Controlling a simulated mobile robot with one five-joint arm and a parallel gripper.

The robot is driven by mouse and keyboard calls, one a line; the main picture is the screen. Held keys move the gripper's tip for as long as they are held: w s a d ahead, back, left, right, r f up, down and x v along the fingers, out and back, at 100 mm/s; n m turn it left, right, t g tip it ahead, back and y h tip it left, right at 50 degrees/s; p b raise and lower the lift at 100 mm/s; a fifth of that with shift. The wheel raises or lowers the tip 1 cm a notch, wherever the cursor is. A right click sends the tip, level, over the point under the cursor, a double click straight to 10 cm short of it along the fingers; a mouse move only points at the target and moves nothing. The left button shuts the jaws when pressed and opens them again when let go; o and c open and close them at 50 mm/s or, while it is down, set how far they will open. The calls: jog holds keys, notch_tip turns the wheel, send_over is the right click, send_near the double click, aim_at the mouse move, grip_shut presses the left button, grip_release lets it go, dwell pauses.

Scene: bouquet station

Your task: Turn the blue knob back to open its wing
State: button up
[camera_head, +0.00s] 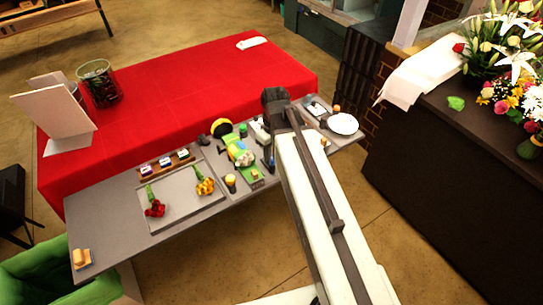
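My arm reaches up from the bottom of the head view to the middle of the grey bench. Its dark end (275,98) is over the bench's back edge, beside the red cloth. The fingers cannot be made out, so I cannot tell whether my gripper is open or shut. A small dark blue upright shape (268,163) shows just left of my arm; I cannot tell whether it is the blue knob. No wing can be made out for certain. Part of the bench is hidden behind my arm.
A grey bench (97,218) bears a grey tray (178,203) with red and yellow flowers, a wooden rack (165,168) of small boxes, a green strip (240,152) with flowers and a white plate (343,124). A red-covered table (190,90) stands behind. A dark counter (440,150) with bouquets is right.

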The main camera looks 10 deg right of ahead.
grip_shut()
jog(key=shift+m, duration=0.3)
jog(key=m, duration=1.3)
jog(key=shift+s, duration=0.1)
jog(key=shift+m+t, duration=0.3)
jog(key=shift+m, duration=2.1)
jog(key=shift+d, duration=0.1)
